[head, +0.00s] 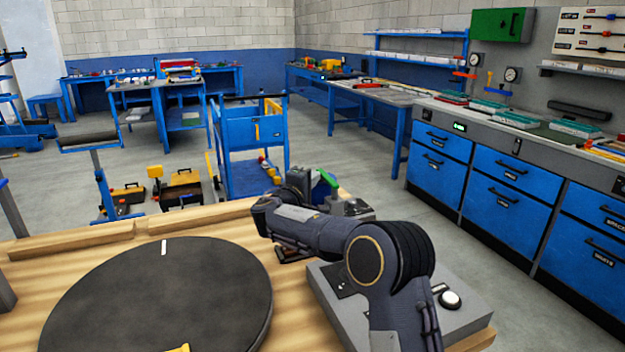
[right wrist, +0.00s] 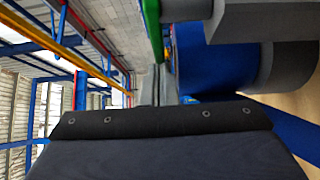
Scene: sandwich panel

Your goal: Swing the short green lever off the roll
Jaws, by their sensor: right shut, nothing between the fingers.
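The short green lever (head: 331,182) stands up at a slant at the far edge of the wooden table, just past my right forearm. In the right wrist view the green lever (right wrist: 153,28) runs down from the top edge, beside the blue roll (right wrist: 208,62). Grey housing parts lie over and beside the roll. My right gripper (head: 300,178) is at the left of the lever in the head view, shut and empty. I cannot tell whether it touches the lever. My forearm hides the lower part of the device. My left gripper is not in view.
A large dark round disc (head: 160,300) lies on the wooden table (head: 25,262). A grey box with a white knob (head: 450,299) sits under my right arm. A blue cart (head: 250,150) stands beyond the table, and blue drawers (head: 515,180) line the right.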

